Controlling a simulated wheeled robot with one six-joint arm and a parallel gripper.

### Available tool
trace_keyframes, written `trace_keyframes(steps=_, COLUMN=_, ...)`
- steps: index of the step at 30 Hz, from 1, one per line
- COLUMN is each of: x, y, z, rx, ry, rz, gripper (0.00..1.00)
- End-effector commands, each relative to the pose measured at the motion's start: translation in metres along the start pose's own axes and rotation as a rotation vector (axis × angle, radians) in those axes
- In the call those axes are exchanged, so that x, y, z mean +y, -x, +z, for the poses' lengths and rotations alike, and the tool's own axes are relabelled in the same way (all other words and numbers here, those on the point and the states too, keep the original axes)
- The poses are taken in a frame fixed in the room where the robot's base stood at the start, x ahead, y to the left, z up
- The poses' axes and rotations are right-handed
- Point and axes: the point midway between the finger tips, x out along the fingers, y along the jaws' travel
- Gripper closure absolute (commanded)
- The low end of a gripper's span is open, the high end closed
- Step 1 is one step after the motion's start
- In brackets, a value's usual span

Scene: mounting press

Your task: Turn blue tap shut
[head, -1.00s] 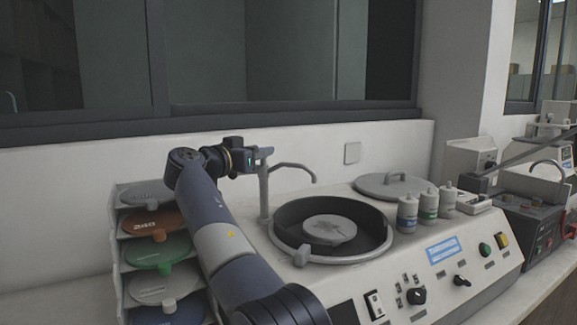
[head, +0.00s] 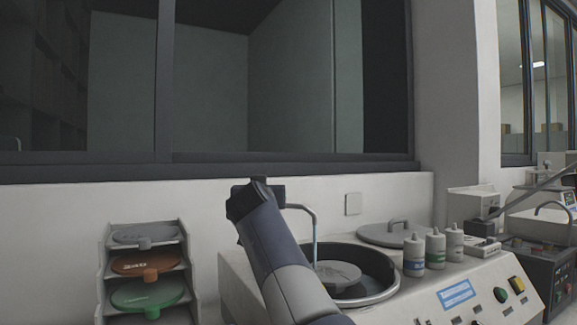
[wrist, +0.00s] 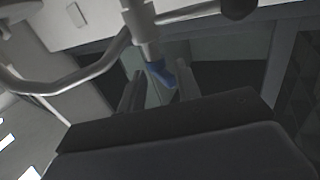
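The blue tap lever (wrist: 162,74) sits on a pale upright pipe in the wrist view. My gripper (wrist: 158,80) is open, with one finger on each side of the lever; I cannot tell whether either finger touches it. In the head view my arm hides the lever and most of the fingers. The curved spout (head: 303,208) shows right of my arm. A thin bluish stream (head: 315,240) runs down from its end towards the round bowl.
The grey bowl (head: 385,285) has a disc (head: 340,272) inside. A round lid (head: 390,234) and several white bottles (head: 435,248) stand right of it. A rack of coloured discs (head: 108,262) stands left of my arm. A wall and window frame are behind.

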Motion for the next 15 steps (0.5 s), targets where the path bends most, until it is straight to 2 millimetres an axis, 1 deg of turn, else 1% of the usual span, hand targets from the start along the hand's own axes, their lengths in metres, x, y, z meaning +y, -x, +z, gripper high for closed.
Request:
trace_keyframes(steps=1, x=0.0027, y=0.0004, z=-0.0039, rx=-0.001, ry=-0.001, rz=-0.025, gripper=0.68)
trace_keyframes(steps=5, x=0.0033, y=-0.0002, z=-0.0063, rx=-0.003, ry=0.003, rz=-0.095, gripper=0.68)
trace_keyframes(steps=15, x=0.0036, y=-0.0039, z=-0.0067, rx=-0.001, ry=0.006, rz=-0.197, gripper=0.68)
